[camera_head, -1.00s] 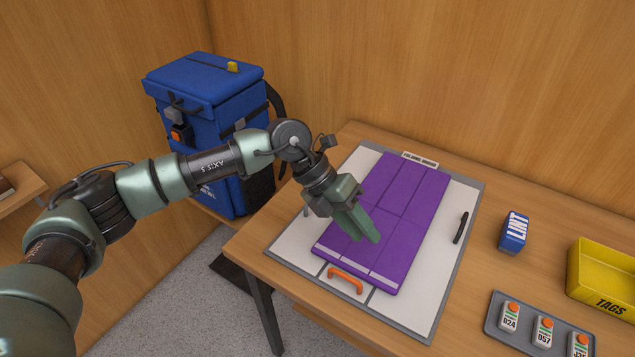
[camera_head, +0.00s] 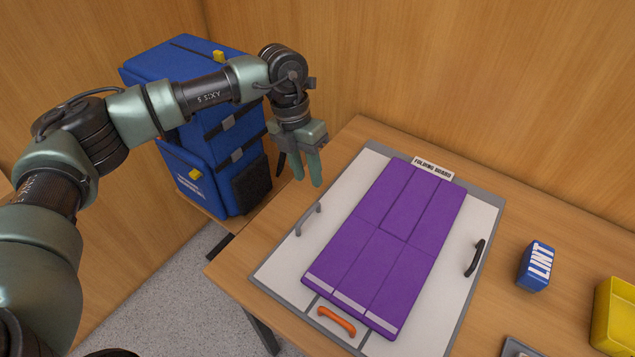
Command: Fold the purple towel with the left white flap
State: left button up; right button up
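The purple towel (camera_head: 408,207) lies flat on the folding board, with a pale stripe along its near end. The left white flap (camera_head: 282,257) lies flat at the board's left side, partly under the towel, with a grey handle (camera_head: 308,218) at its outer edge. The right white flap (camera_head: 461,262) is flat and has a black handle (camera_head: 474,258). An orange handle (camera_head: 336,320) is on the near panel. My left gripper (camera_head: 308,178) is above the board's far left part, apart from the grey handle; its fingers point down with a narrow gap between them. My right gripper is not in view.
A blue LINT box (camera_head: 537,267) stands right of the board on the wooden table (camera_head: 560,232). A yellow bin (camera_head: 618,316) and a grey tray (camera_head: 518,349) are cut off at the lower right. A blue backpack (camera_head: 205,135) stands behind my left arm.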

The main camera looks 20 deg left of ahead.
aim_at(314, 205)
pick_arm(q)
jog(key=f, duration=0.2)
jog(key=d+f+p, duration=0.1)
jog(key=f, duration=0.1)
jog(key=s+f+p, duration=0.1)
jog(key=f, duration=0.2)
jog(key=shift+d, duration=0.2)
jog(key=shift+s, duration=0.1)
grip_shut()
dwell(1.1)
